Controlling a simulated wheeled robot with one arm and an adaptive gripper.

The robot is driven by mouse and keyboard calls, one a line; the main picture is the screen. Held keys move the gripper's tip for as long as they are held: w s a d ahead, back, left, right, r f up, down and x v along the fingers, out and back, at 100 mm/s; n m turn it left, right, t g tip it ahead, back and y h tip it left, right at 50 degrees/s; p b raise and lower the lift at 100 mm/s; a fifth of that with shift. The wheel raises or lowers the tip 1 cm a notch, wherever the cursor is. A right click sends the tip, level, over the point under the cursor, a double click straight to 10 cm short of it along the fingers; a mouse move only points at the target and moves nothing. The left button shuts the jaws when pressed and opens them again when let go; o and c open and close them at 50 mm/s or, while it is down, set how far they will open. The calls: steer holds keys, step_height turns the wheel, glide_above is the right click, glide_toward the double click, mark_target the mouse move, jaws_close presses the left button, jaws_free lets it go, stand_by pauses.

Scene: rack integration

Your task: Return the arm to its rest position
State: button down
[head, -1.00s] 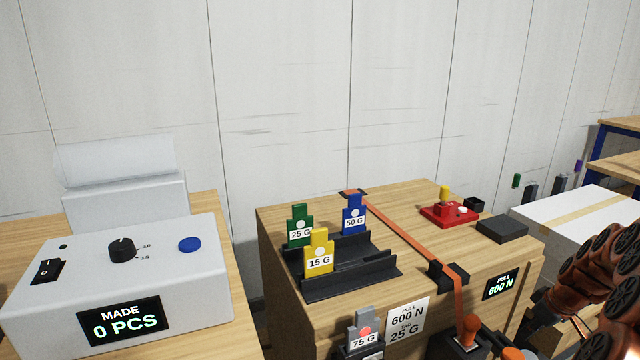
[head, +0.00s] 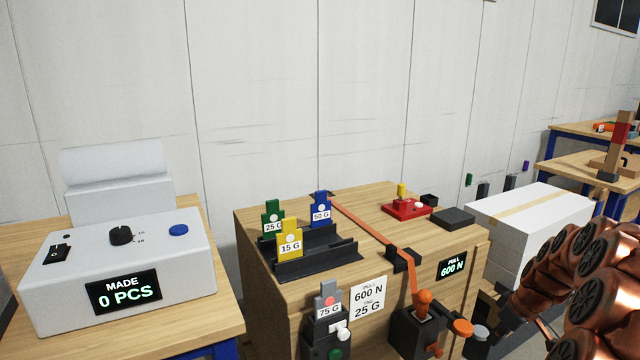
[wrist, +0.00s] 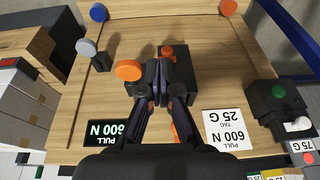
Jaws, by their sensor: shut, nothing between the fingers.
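My gripper (wrist: 162,85) shows in the wrist view with its dark fingers together and nothing between them. It is over the front of the wooden crate (wrist: 95,50), close to a black strap-tensioner block (wrist: 200,70) with orange knobs; I cannot tell whether it touches.
Green, blue and yellow tags stand in a black rack (head: 315,255) on the crate. A red device (head: 407,208) and black block (head: 453,218) sit behind. A grey machine (head: 120,265) reads "0 PCS" at left. A white box (head: 535,215) stands right, near my arm.

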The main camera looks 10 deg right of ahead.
steer(key=s+a+r+g, duration=0.1)
steer(key=s+a+r, duration=0.15)
steer(key=a, duration=0.55)
steer(key=s+a+r+g, duration=0.1)
steer(key=s+a+r, duration=0.15)
steer(key=a, duration=0.55)
steer(key=s+a+r+g, duration=0.1)
steer(key=s+a+r, duration=0.15)
steer(key=a, duration=0.55)
steer(key=s+a+m+g, duration=0.1)
steer(key=s+a, duration=0.3)
steer(key=s, duration=0.4)
steer(key=s+a+m+g+h, duration=0.1)
steer(key=s+a, duration=0.2)
steer(key=s, duration=0.5)
steer(key=s+a+m+g, duration=0.1)
steer(key=s+a, duration=0.3)
steer(key=s, duration=0.4)
step_height(320, 180, up, 18)
steer(key=w+t+p, duration=0.1)
steer(key=p, duration=1.5)
steer(key=shift+w+d, duration=0.15)
steer(key=shift+d, duration=0.1)
